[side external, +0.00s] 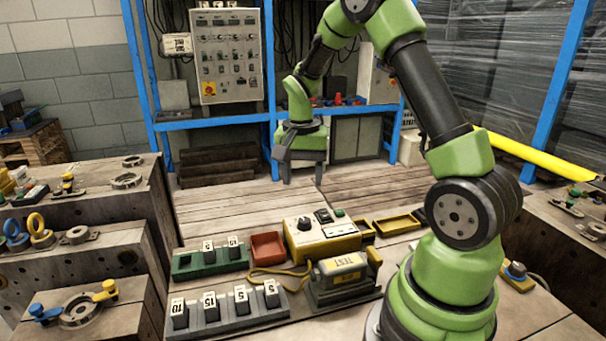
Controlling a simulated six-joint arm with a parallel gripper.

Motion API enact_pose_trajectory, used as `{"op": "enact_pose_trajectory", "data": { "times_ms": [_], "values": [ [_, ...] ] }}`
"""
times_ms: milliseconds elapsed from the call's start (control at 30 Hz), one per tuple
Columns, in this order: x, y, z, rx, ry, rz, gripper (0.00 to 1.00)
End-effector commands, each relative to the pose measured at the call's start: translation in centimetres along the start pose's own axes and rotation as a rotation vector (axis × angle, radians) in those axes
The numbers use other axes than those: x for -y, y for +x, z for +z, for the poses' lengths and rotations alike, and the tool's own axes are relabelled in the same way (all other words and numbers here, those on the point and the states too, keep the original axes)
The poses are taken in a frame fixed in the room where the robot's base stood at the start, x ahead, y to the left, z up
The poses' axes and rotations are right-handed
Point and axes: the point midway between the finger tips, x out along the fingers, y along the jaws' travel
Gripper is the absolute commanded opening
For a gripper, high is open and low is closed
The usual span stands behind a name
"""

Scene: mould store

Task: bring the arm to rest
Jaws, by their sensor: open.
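My gripper (303,178) hangs at the end of my green and black arm, pointing down, near the middle of the side external view. Its two dark fingers are spread apart with nothing between them. It appears above the plank surface, behind the bench items, and touches nothing that I can make out. The arm arches up from its base at the lower right, partly out of the top of the picture, and comes down to the gripper.
A yellow control box (322,238), a grey TEST device (342,280), a red tray (268,247), a green rack (184,265) and a grey rack (225,322) with numbered blocks stand in front. A blue frame (210,123) with an electrical panel (226,55) is behind. Planks around the gripper look clear.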

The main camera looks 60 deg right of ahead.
Motion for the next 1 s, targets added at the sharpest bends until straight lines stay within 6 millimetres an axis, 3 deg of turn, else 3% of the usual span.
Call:
{"op": "enact_pose_trajectory", "data": {
  "times_ms": [300,467,700,833,1000],
  "values": [
    [0.1,-0.3,0.1,-0.003,-0.005,-0.004,0.55],
    [0.6,-3.2,1.9,-0.039,-0.079,-0.058,0.55],
    [0.0,-10.6,8.9,-0.143,-0.334,-0.239,0.55],
    [-1.6,-13.3,12.9,-0.202,-0.483,-0.345,0.55],
    [-4.4,-15.1,17.5,-0.273,-0.664,-0.479,0.55]
  ]
}}
